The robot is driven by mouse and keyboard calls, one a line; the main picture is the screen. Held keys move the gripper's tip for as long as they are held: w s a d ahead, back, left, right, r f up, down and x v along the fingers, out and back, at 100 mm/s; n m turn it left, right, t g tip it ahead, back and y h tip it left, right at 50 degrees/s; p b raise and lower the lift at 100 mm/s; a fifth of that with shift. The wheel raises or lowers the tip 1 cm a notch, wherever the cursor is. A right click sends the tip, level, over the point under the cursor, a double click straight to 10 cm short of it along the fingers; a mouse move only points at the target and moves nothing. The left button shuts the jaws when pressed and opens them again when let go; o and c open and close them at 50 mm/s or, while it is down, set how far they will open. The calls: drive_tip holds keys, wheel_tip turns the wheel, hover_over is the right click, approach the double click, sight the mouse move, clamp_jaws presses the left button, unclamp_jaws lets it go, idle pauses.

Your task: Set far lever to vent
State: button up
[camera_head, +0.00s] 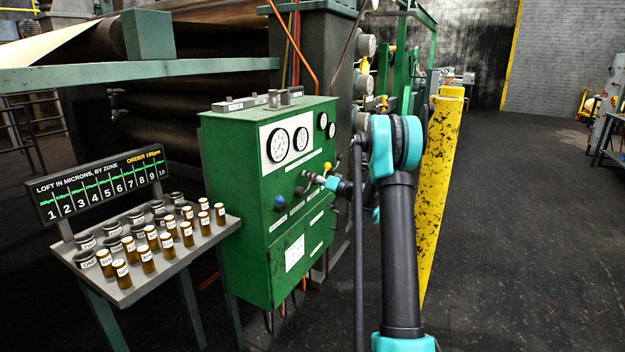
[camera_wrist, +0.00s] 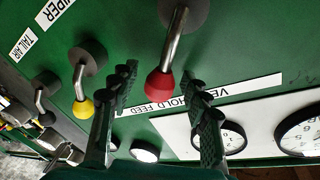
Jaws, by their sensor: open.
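The control panel (camera_head: 290,235) is a green cabinet with gauges and ball-ended levers. In the wrist view, a red-knobbed lever (camera_wrist: 160,84) stands between the fingers of my open gripper (camera_wrist: 160,95); contact cannot be made out. A yellow-knobbed lever (camera_wrist: 83,107) is left of the fingers, and a smaller dark lever (camera_wrist: 40,102) is farther left. Labels reading "TAIL AIR" (camera_wrist: 24,43) and a partly hidden "HOLD FEED" strip (camera_wrist: 253,87) show.
Gauges (camera_head: 277,145) sit above the levers. A tray table (camera_head: 193,250) with several labelled jars is left of the panel, under a display board (camera_head: 100,185). A worn yellow post (camera_head: 440,170) stands right of my arm. The dark floor (camera_head: 540,240) at right is open.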

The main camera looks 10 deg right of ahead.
drive_tip(key=shift+c, duration=0.6)
clamp_jaws()
